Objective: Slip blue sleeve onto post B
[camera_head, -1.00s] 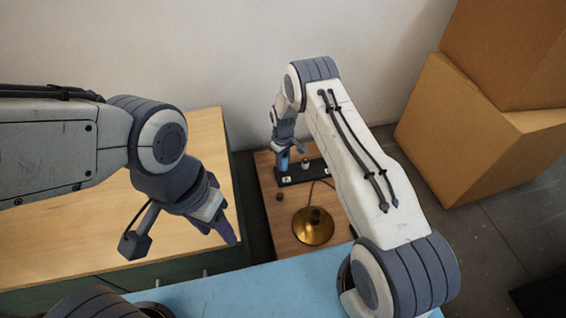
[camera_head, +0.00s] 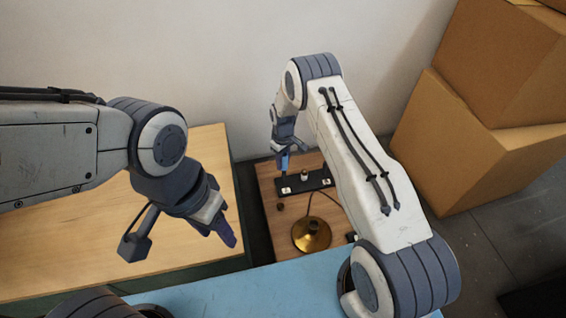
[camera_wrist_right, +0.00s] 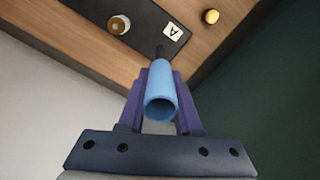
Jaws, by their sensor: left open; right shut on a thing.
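My right gripper (camera_head: 284,151) is shut on the blue sleeve (camera_head: 284,162), which shows as a light blue open tube in the right wrist view (camera_wrist_right: 160,103). The sleeve is at the left end of the black terminal block (camera_head: 316,180), near the label A (camera_wrist_right: 173,31). A pale collared post (camera_head: 305,175) stands mid-block, also seen in the wrist view (camera_wrist_right: 119,24). The second label (camera_head: 326,182) is at the right end, too small to read. My left gripper (camera_head: 226,233) is open and empty.
The block lies on a wooden board (camera_head: 278,225) with a brass lamp base (camera_head: 311,235), a cord and a small knob (camera_head: 281,207). A bare wooden table (camera_head: 60,250) is left, a blue surface (camera_head: 250,294) in front, cardboard boxes (camera_head: 445,150) right.

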